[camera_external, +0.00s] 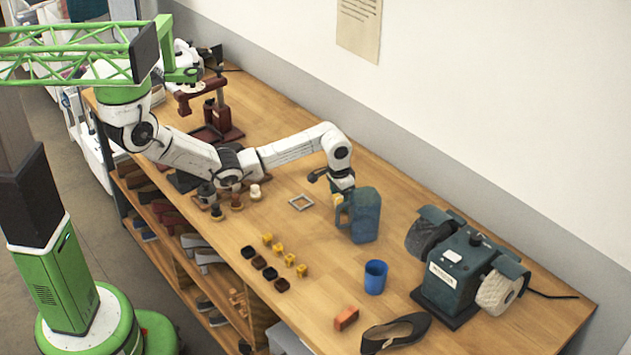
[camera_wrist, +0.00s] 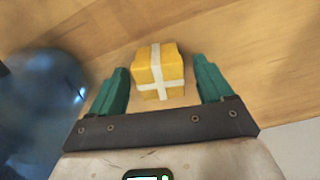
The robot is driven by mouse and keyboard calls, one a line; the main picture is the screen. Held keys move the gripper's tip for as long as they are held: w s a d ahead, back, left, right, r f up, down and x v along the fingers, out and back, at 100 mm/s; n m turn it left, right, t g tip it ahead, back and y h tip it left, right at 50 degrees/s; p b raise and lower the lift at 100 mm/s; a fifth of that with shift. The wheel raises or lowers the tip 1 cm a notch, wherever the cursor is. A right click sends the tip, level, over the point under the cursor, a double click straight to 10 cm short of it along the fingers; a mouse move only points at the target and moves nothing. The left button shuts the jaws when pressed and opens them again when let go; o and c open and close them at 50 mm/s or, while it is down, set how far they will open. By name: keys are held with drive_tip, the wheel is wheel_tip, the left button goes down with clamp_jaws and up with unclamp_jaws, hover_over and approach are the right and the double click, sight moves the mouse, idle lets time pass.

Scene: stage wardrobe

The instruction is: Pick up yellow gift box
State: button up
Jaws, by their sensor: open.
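The yellow gift box (camera_wrist: 146,68) with a white ribbon cross shows in the wrist view. It sits on the wooden surface between and slightly beyond my green fingers. My gripper (camera_wrist: 161,77) is open, one finger on each side of the box, with a visible gap on both sides. In the external view my gripper (camera_external: 342,194) points down just left of a blue-green jug. A small yellow patch shows beside the fingers there, and I cannot tell whether it is the box.
The blue-green jug (camera_external: 367,216) stands close beside my gripper. A blue cup (camera_external: 375,277), orange block (camera_external: 346,318), dark shoe (camera_external: 396,332) and two-wheeled machine (camera_external: 466,267) are to the right. Small yellow pieces (camera_external: 278,249) and dark pieces lie at the front.

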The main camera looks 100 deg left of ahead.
drive_tip(key=shift+c, duration=0.4)
drive_tip(key=c, duration=1)
drive_tip(key=shift+o, duration=0.2)
drive_tip(key=shift+r, duration=0.1)
